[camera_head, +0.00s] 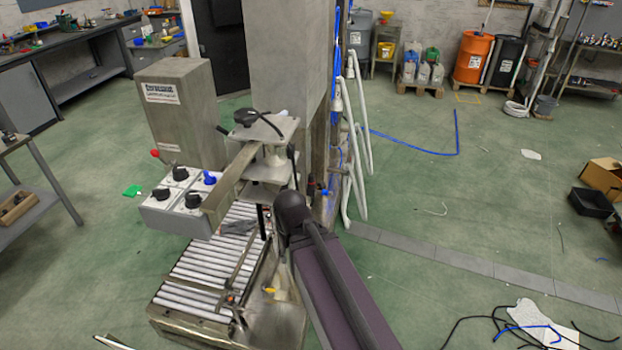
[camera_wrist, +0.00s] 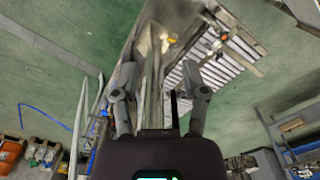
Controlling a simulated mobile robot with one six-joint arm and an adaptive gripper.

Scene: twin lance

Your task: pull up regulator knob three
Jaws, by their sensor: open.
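A grey control box (camera_head: 178,205) juts from the machine in the head view. Its top carries several black knobs, among them a back one (camera_head: 180,173), a left one (camera_head: 160,194) and a front right one (camera_head: 193,200). A blue knob (camera_head: 209,178) sits at the right. I cannot read any numbers, so I cannot tell which knob is three. My gripper (camera_wrist: 160,82) shows in the wrist view with its fingers apart and nothing between them. In the head view it is not clearly visible, and my dark arm ends right of the box, apart from it. No knobs are recognisable in the wrist view.
A metal arm and bracket (camera_head: 231,175) stand between my arm and the box. A roller conveyor (camera_head: 205,268) lies below; its rollers also show in the wrist view (camera_wrist: 235,50). A tall column (camera_head: 285,60) and white hoses (camera_head: 360,130) stand behind. Floor at right is mostly free.

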